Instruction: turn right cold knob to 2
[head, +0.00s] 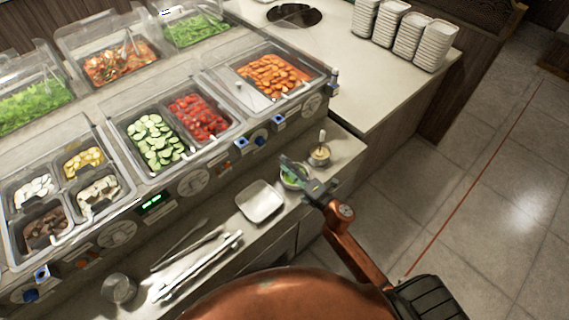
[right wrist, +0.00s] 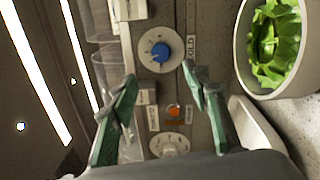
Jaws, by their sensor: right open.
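The cold knob is a blue knob (right wrist: 161,52) on a round white dial with a COLD label beside it, in the right wrist view. The dial's numbers are too small to read. My left gripper is not in view.
A bowl of green leaves (right wrist: 275,45) sits close to the right finger. An orange button (right wrist: 175,111) and another white dial (right wrist: 170,145) are on the panel. A white square dish (head: 260,202), tongs (head: 200,266) and a small cup (head: 319,155) stand on the lower ledge.

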